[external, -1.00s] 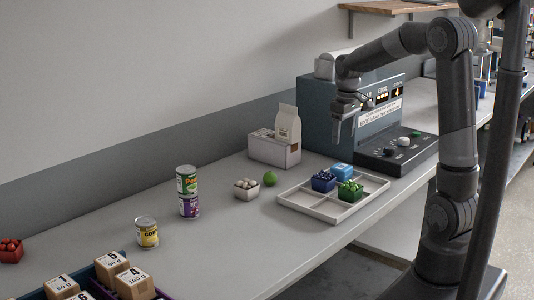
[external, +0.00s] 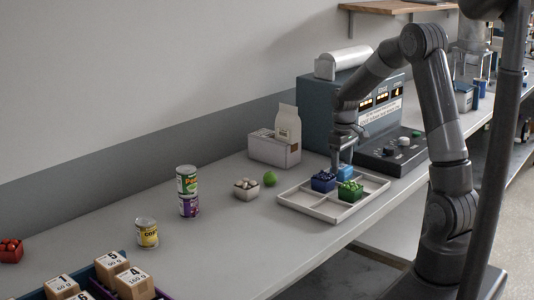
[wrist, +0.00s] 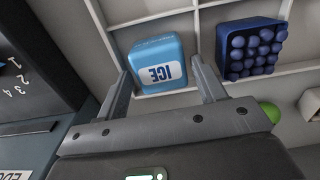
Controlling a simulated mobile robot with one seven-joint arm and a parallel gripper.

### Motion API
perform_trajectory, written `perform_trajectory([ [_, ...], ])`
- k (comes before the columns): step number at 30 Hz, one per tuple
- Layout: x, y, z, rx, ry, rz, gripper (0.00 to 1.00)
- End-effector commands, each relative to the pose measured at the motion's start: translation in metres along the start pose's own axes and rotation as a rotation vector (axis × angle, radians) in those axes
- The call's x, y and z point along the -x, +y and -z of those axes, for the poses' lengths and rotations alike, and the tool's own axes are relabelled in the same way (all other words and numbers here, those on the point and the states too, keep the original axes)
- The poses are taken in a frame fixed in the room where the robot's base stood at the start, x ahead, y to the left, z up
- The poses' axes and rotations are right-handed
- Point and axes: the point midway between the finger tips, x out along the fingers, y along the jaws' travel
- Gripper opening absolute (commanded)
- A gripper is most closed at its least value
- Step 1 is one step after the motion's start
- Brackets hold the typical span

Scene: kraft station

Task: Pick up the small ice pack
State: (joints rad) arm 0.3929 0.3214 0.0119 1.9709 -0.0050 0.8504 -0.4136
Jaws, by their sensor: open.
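The small ice pack (wrist: 157,62) is a light blue block with a white label reading ICE. It lies in a compartment of the pale divided tray (external: 317,209). In the external view the ice pack (external: 345,171) is partly hidden behind my gripper. My gripper (wrist: 162,82) is open, with its fingers pointing down at the tray. In the wrist view the ice pack shows between and just beyond the two fingertips. I cannot tell whether either finger touches it.
A dark blue box of blue balls (wrist: 252,48) sits in the neighbouring compartment, close to one finger. A box of green items (external: 350,190) is also in the tray. A scale-like machine (external: 318,105) stands close behind. Cans (external: 187,190) stand further left.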

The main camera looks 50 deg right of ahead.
Motion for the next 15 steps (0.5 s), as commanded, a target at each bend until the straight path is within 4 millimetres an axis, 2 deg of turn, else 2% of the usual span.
perform_trajectory([
  [3,-0.018,-0.001,-0.001,0.0,-0.001,0.001,0.64],
  [6,-0.026,-0.001,-0.001,0.0,-0.001,0.0,0.64],
  [14,-0.028,-0.001,0.0,0.0,0.002,-0.001,0.64],
  [15,-0.028,-0.001,0.0,0.0,0.001,-0.001,0.6],
])
